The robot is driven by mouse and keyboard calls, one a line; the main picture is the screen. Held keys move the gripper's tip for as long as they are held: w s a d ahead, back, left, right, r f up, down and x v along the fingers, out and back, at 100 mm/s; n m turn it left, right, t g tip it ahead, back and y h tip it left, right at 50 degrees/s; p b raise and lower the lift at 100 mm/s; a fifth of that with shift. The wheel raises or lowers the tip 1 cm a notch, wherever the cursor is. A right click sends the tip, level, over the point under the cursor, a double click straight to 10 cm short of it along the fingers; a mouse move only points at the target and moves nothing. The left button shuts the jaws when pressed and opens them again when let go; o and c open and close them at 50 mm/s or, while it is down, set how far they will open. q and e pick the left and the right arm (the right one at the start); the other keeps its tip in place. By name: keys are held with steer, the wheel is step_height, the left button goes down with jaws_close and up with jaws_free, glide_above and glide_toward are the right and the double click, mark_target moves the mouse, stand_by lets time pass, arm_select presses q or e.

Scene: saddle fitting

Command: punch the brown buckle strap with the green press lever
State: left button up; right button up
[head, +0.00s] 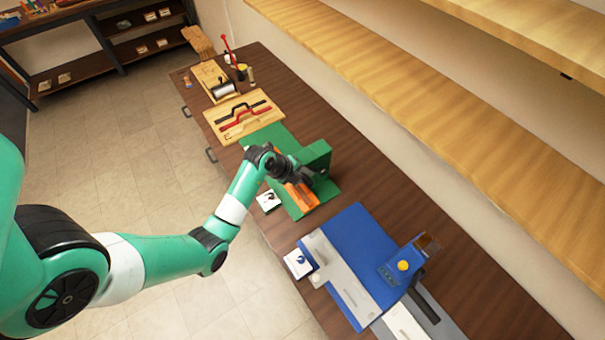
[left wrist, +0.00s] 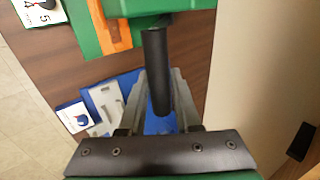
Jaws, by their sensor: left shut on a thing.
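The green press (head: 316,157) stands on a green mat (head: 262,137) on the bench. Its lever ends in a black cylindrical handle (left wrist: 157,60), seen in the left wrist view. My left gripper (left wrist: 159,85) is shut on this handle, one finger on each side. In the head view my left gripper (head: 284,172) is at the press, and its wrist hides the handle and part of the press. An orange bed (head: 303,197) lies under the press, and in the left wrist view a brown strap (left wrist: 109,22) lies along it. The strap's part under the press head is hidden. My right gripper is not in view.
A blue machine (head: 352,232) with a grey rail stands nearer on the bench. A wooden board (head: 235,113) with red and black straps lies beyond the mat. Small picture cards (head: 268,200) stand at the bench edge. Wooden shelves (head: 420,85) run along the wall at right.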

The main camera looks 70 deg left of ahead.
arm_select(q)
steer(key=o, duration=0.9)
steer(key=shift+w+a+r, duration=0.15)
steer(key=shift+w+r, duration=0.2)
steer(key=shift+r, duration=0.1)
steer(key=shift+f, duration=0.1)
steer(key=shift+s, duration=0.1)
steer(key=shift+v, duration=2.95)
steer(key=shift+s+f, duration=0.1)
steer(key=shift+s, duration=0.05)
